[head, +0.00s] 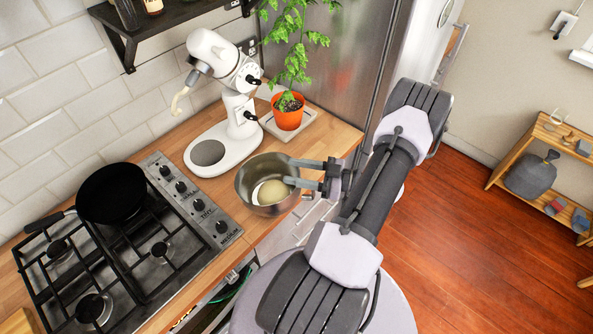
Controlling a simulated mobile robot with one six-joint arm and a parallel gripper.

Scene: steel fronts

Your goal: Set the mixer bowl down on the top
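The mixer bowl (246,186) is a steel bowl with a pale round lump inside. It is upright over the front strip of the wooden top (331,138), between the mixer and the top's front edge. I cannot tell whether its base touches the wood. My gripper (288,171) reaches in from the right. Its two fingers are at the bowl's right rim, the nearer one over the bowl's mouth and the other by the far side of the rim. A gap shows between them; whether they pinch the rim is unclear.
A white stand mixer (238,114) with its head raised stands behind the bowl. An orange plant pot (288,111) sits on a tray at back right. The gas hob (130,245) with a black pan (112,193) is to the left. Bare wood lies right of the bowl.

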